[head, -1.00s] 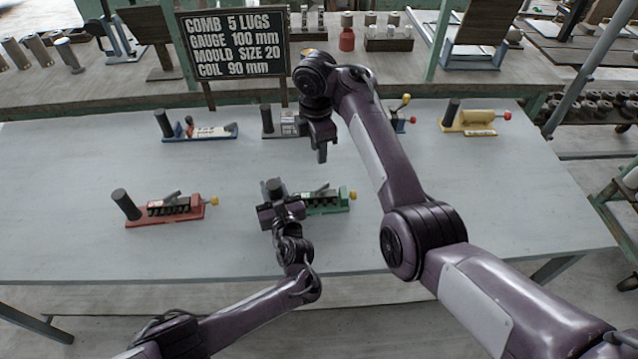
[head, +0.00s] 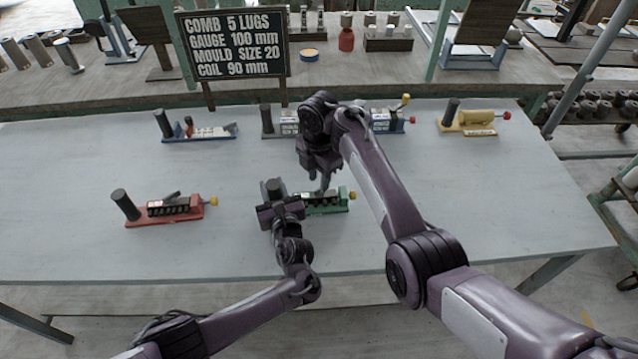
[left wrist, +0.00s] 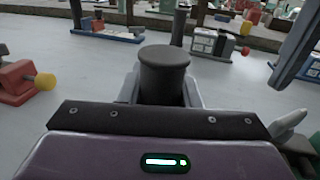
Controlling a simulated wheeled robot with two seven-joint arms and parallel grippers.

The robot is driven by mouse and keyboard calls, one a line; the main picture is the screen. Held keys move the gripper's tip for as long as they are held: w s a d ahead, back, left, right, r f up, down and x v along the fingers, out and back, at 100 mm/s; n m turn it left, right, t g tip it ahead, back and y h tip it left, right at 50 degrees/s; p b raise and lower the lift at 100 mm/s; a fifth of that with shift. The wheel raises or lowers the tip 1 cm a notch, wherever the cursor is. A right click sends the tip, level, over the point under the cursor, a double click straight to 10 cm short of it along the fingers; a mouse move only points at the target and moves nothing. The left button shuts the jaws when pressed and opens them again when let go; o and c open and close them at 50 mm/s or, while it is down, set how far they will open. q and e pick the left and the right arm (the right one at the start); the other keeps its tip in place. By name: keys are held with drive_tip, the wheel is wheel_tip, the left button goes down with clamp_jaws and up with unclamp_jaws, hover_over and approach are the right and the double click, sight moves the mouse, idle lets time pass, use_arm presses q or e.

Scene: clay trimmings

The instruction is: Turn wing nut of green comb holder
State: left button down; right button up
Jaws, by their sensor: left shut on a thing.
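The green comb holder (head: 338,208) stands at the front middle of the table, with a yellow knob (head: 352,195) at its right end. My left gripper (head: 281,208) is shut on the holder's dark upright post (left wrist: 164,75), which shows between its fingers in the left wrist view. My right gripper (head: 321,189) points down over the top of the green holder, at the wing nut. The fingertips largely hide the wing nut in the head view, and I cannot tell whether they touch it. A pale grey wing-like piece (left wrist: 287,124) shows at the right in the left wrist view.
A red holder (head: 150,220) stands to the left. A blue one (head: 225,132), a grey one (head: 268,133), another blue one (head: 398,125) and a yellow one (head: 468,128) stand along the back. A sign board (head: 235,45) reads comb 5 lugs. The table (head: 480,200) is clear at right.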

sight(319, 188)
drive_tip(key=shift+f, duration=1.55)
clamp_jaws()
